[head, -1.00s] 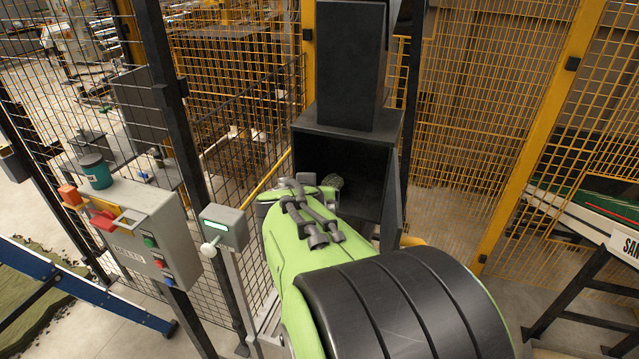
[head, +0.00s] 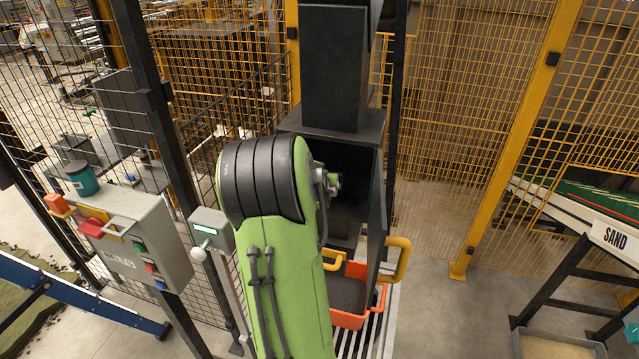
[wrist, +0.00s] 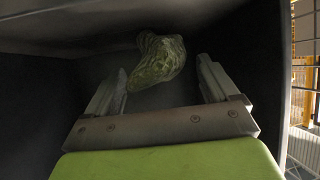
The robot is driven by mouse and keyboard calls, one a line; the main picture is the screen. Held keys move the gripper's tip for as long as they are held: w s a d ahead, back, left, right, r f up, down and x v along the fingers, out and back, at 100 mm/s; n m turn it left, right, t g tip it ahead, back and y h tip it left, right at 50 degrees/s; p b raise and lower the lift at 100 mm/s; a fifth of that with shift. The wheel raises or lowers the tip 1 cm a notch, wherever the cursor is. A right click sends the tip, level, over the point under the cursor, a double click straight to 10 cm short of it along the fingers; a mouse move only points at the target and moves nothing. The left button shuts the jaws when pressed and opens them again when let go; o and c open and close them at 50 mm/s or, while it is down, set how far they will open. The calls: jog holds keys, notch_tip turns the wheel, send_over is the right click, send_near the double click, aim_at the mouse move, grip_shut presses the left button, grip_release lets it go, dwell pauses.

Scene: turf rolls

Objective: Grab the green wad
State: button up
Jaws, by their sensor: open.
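The green wad (wrist: 155,60) is a lumpy, crumpled green mass inside the dark box, against a dark inner surface in the wrist view. My gripper (wrist: 160,78) is open and points into the box. In the picture, the wad lies between and a little beyond the two fingers, with a gap on each side. Nothing is held. In the head view, my green arm blocks the wad and the gripper. The dark box (head: 365,120) stands open at its front.
The box door (head: 377,205), with a yellow handle (head: 397,260), stands open at the right. An orange bin (head: 347,318) sits below. A grey control box (head: 140,240) and mesh fencing stand at the left.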

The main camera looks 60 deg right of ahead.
jog(key=shift+d+f, duration=0.1)
jog(key=shift+d, duration=0.05)
jog(key=shift+a, duration=0.25)
jog(key=shift+c, duration=1.9)
jog(key=c, duration=0.7)
